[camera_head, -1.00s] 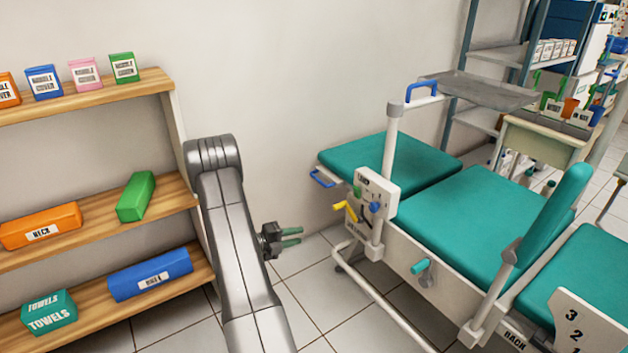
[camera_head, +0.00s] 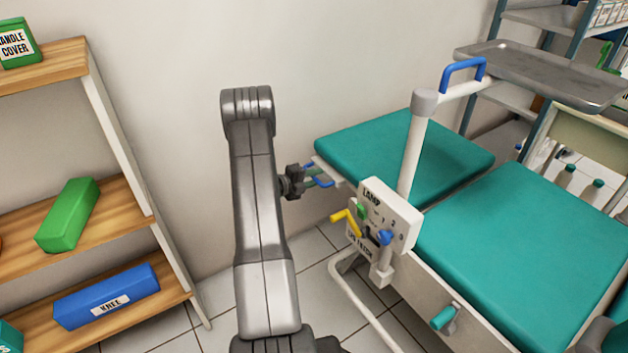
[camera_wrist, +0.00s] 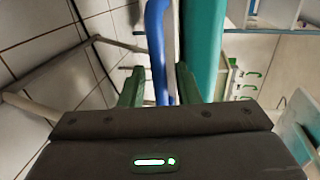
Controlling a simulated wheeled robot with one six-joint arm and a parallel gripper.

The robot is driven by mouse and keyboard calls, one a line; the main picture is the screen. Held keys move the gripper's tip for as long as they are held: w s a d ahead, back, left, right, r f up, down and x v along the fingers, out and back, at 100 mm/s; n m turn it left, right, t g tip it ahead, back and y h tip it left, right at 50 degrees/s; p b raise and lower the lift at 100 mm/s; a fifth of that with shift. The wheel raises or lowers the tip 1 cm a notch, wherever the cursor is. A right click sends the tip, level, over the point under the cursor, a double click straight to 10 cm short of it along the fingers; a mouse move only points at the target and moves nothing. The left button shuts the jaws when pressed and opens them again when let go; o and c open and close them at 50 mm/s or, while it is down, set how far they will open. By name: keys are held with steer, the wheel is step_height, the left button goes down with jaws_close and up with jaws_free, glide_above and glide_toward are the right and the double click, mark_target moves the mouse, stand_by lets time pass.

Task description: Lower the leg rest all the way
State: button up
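The leg rest is the teal pad (camera_head: 395,150) at the far end of the chair in the head view. It looks about level, slightly raised beside the seat pad (camera_head: 530,255). Its blue handle (camera_head: 322,181) sticks out at its left end, partly hidden by my gripper (camera_head: 316,175). In the wrist view the handle (camera_wrist: 157,50) runs between the two green fingers of my gripper (camera_wrist: 160,88). The fingers stand apart on either side of it, with gaps showing, so the gripper looks open around the handle.
A control box (camera_head: 390,215) with a yellow lever (camera_head: 345,219) and a blue knob stands on the chair's side. A post with a grey tray (camera_head: 550,75) rises behind it. A wooden shelf (camera_head: 150,245) stands left. Tiled floor between is clear.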

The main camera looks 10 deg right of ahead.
steer(key=shift+c, duration=0.4)
jaws_close()
steer(key=shift+f, duration=0.1)
